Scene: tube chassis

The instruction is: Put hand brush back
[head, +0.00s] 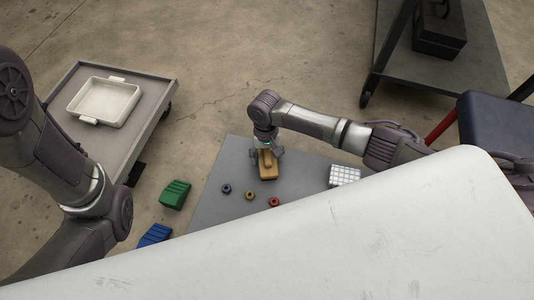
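The hand brush appears to be the tan wooden block-shaped thing with a raised grip (267,172), lying on a grey mat or low platform (222,201) in the head view. My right gripper (266,152) is right over its far end, pointing down. Its fingers look spread, one to each side of the brush's raised part. I cannot tell whether they touch it. My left arm comes in at the left edge, and its gripper is out of view.
Three small rings, blue (226,189), yellow (249,195) and red (274,202), and a white gridded block (344,176) lie near the brush. Green (175,194) and blue (155,235) blocks are on the floor. A cart (150,120) holds a white tray (104,119). A white panel (300,260) blocks the foreground.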

